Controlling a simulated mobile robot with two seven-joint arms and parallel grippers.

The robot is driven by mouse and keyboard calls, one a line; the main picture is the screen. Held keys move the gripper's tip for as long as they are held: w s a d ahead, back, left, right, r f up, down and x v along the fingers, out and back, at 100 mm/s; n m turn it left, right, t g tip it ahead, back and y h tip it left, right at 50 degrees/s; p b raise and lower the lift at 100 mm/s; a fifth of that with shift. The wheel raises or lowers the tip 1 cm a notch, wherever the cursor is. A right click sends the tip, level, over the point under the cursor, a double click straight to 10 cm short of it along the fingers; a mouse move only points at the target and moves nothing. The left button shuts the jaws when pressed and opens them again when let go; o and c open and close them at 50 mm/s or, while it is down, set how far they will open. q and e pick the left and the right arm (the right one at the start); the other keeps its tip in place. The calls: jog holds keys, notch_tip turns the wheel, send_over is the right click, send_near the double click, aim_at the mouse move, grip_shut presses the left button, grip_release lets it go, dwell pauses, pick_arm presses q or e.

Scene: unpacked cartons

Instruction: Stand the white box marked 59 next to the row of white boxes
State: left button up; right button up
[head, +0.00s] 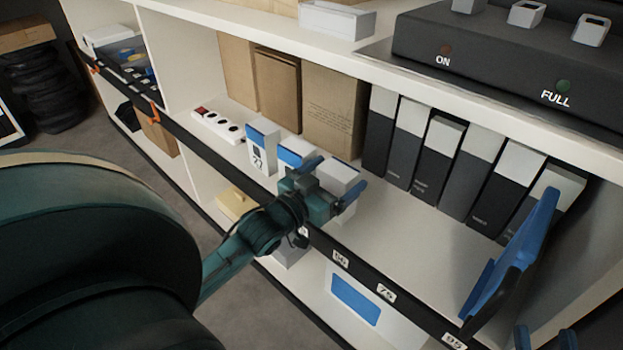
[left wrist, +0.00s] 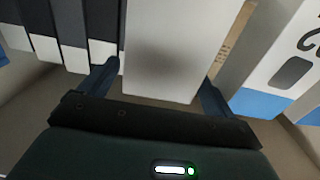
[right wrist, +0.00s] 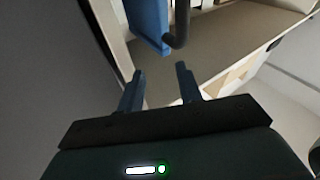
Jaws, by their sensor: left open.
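In the head view, my left gripper (head: 336,187) is at the front of the shelf, its blue fingers on either side of a white box (head: 338,172). In the left wrist view this box (left wrist: 170,50) stands between the two open fingers (left wrist: 158,88); I see no number on it. To its left in the head view are two white boxes with blue bands, a front one marked with digits (head: 263,146) and another (head: 297,152) partly behind my gripper. My right gripper (right wrist: 160,85) is open and empty in the right wrist view.
Dark binders with white tops (head: 440,160) and brown cartons (head: 333,108) stand at the back. A blue upright piece (head: 518,255) is at the shelf's right end. The shelf is clear between my left gripper and it. A power strip (head: 218,125) lies left.

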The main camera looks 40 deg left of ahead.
pick_arm(q)
jog(key=s+p, duration=0.2)
jog(key=s, duration=0.7)
jog(key=s+d+r+m+h, duration=0.3)
jog(key=d, duration=0.7)
jog(key=s+d+r+m+h, duration=0.3)
jog(key=d+h, duration=0.1)
jog(key=d, duration=0.6)
jog(key=shift+s, duration=0.1)
